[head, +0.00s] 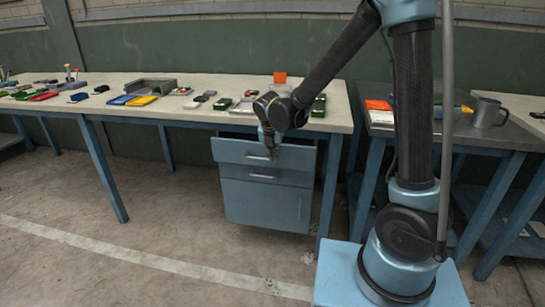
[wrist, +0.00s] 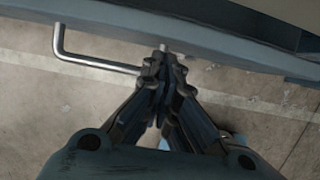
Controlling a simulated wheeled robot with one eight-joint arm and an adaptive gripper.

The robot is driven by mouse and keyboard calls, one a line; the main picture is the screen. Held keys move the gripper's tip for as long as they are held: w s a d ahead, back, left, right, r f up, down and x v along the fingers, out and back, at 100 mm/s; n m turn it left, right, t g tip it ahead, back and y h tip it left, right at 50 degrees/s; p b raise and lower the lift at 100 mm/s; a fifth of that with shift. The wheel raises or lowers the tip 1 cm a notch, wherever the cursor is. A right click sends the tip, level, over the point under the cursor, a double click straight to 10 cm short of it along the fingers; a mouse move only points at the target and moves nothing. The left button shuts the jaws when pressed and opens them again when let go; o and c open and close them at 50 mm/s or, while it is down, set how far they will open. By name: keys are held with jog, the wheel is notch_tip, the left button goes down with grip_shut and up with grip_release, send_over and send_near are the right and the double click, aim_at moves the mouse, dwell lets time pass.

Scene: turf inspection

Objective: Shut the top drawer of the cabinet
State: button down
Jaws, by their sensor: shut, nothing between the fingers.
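The blue cabinet (head: 265,203) hangs under the long workbench. Its top drawer (head: 232,151) stands pulled out, its front ahead of the drawers below. My gripper (head: 270,150) is in front of the top drawer's handle and partly hides it. In the wrist view, my gripper (wrist: 165,58) is shut, with its fingertips close together at the right end of the bent metal handle (wrist: 95,63). The drawer front (wrist: 110,28) runs across the top there. I cannot tell whether the fingertips touch the handle or the front.
The workbench top (head: 190,112) above carries tools, trays and small parts. A second metal table (head: 450,132) with a mug (head: 487,113) stands to the right. The concrete floor in front of the cabinet is clear, with a pale painted line.

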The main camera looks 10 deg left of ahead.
jog(key=shift+w, duration=0.2)
jog(key=shift+w, duration=1.35)
